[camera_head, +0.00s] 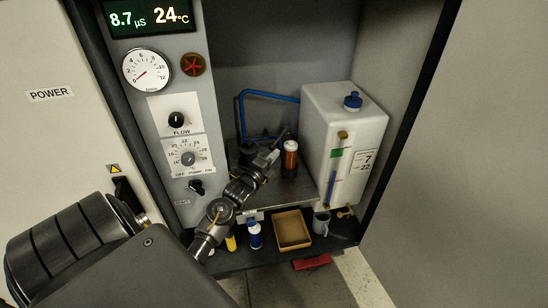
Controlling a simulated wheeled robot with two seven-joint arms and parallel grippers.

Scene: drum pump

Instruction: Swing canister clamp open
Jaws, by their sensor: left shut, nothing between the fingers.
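My left gripper (280,140) reaches into the cabinet from the lower left, its fingers shut and empty. Its tip is just left of a small brown canister with a white top (290,158), standing on the metal shelf (287,190). I cannot tell whether the gripper touches it. A clamp on the canister cannot be made out; my gripper and wrist cover part of that area. A dark pump-like part (247,152) sits behind my wrist, with a blue hose (241,112) rising from it. My right gripper is not in view.
A large white tank with a blue cap (318,120) stands close on the right. The control panel (160,110) with knobs and gauge is on the left. Below are a cardboard box (292,230), grey mug (321,222) and blue-and-white bottle (254,235). A red object (312,262) lies below.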

